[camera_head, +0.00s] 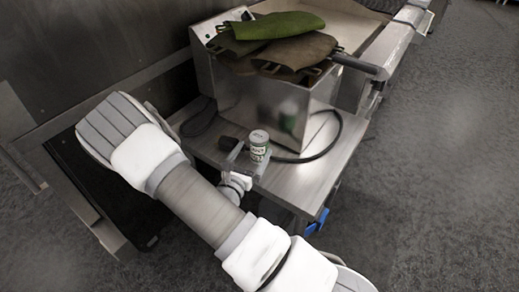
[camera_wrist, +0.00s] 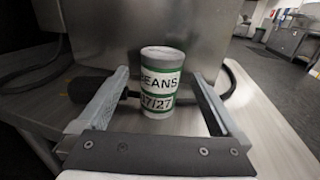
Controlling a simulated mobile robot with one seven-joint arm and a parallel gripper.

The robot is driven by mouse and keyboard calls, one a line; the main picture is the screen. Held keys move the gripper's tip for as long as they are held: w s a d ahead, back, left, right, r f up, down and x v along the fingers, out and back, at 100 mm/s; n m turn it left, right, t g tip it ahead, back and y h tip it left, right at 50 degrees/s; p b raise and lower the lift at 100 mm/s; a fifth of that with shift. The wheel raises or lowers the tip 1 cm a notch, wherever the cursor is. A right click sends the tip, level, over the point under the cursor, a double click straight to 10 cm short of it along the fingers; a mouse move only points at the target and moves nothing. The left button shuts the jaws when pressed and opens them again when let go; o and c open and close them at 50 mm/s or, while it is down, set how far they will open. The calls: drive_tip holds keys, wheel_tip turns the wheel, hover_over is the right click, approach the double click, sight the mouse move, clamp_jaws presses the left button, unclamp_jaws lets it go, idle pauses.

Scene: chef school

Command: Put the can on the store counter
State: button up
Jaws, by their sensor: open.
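The can (camera_head: 258,146) is a small green and white cylinder with a grey lid, standing upright on a grey metal counter (camera_head: 318,165). In the wrist view the can (camera_wrist: 161,84) shows a label reading BEANS. My gripper (camera_wrist: 163,85) is open, with one finger on each side of the can and visible space between the can and both fingers. In the head view my gripper (camera_head: 248,160) reaches the can from the near side, partly hidden by my arm.
A shiny metal appliance (camera_head: 262,105) stands just behind the can, with green and brown cloths (camera_head: 285,45) on top. A black cable (camera_head: 330,140) curves over the counter around the can. A dark object (camera_head: 228,143) lies left of the can. Open floor (camera_head: 430,170) is at the right.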

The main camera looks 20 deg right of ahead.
sight(263, 136)
drive_tip(key=x, duration=0.3)
drive_tip(key=b+x, duration=0.1)
drive_tip(key=x, duration=0.3)
drive_tip(key=shift+d+f+b, duration=0.1)
drive_tip(key=shift+f+b, duration=0.25)
drive_tip(key=shift+f, duration=0.05)
drive_tip(key=shift+w+d, duration=0.35)
drive_tip(key=shift+w, duration=0.05)
drive_tip(key=shift+r, duration=0.1)
clamp_jaws()
